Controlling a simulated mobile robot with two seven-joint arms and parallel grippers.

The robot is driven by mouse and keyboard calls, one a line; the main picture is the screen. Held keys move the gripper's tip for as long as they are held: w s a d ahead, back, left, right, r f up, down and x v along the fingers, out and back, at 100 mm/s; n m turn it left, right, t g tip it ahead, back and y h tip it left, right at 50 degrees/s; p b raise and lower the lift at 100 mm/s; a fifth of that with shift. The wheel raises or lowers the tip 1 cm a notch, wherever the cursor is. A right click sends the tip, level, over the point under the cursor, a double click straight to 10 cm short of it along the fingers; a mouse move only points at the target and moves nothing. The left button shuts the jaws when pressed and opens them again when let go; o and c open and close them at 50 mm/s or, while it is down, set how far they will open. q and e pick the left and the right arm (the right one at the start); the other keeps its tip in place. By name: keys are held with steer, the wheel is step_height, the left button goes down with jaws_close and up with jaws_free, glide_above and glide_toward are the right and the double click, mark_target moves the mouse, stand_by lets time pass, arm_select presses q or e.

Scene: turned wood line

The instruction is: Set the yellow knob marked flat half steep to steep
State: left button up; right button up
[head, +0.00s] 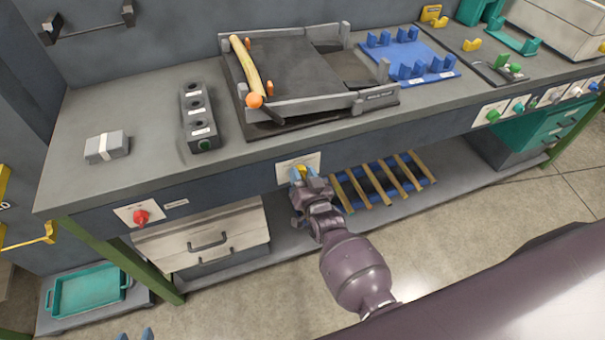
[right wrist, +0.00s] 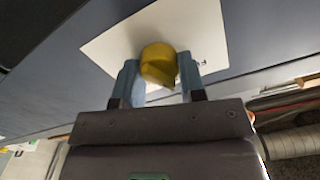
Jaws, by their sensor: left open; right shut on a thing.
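The yellow knob (head: 302,171) sits on a white plate (head: 290,164) on the front face of the workbench. In the right wrist view the knob (right wrist: 159,65) is between the two blue fingers of my right gripper (right wrist: 159,78), which is shut on it. In the head view my right gripper (head: 312,184) covers most of the knob and part of the plate. The plate's markings are mostly hidden, and I cannot tell which one the knob points to. My left gripper (head: 135,335) shows only its blue fingertips at the bottom edge; it is open and apart from everything.
A red knob (head: 141,217) is left on the same front face; several other knobs, including a green one (head: 493,115), are to the right. A slatted blue rack (head: 385,182) and a drawer unit (head: 205,238) lie below the bench top. The floor in front is clear.

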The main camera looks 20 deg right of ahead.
steer(key=m, duration=0.3)
steer(key=shift+m, duration=0.4)
steer(key=m, duration=0.3)
steer(key=shift+d+f+m, duration=0.1)
steer(key=shift+f+m, duration=0.05)
steer(key=shift+m, duration=0.15)
steer(key=m+b, duration=0.1)
steer(key=m, duration=0.4)
steer(key=shift+m, duration=0.6)
steer(key=o, duration=0.9)
steer(key=shift+s, duration=0.1)
steer(key=s, duration=1)
steer(key=shift+s+d, duration=0.25)
steer(key=shift+s, duration=0.1)
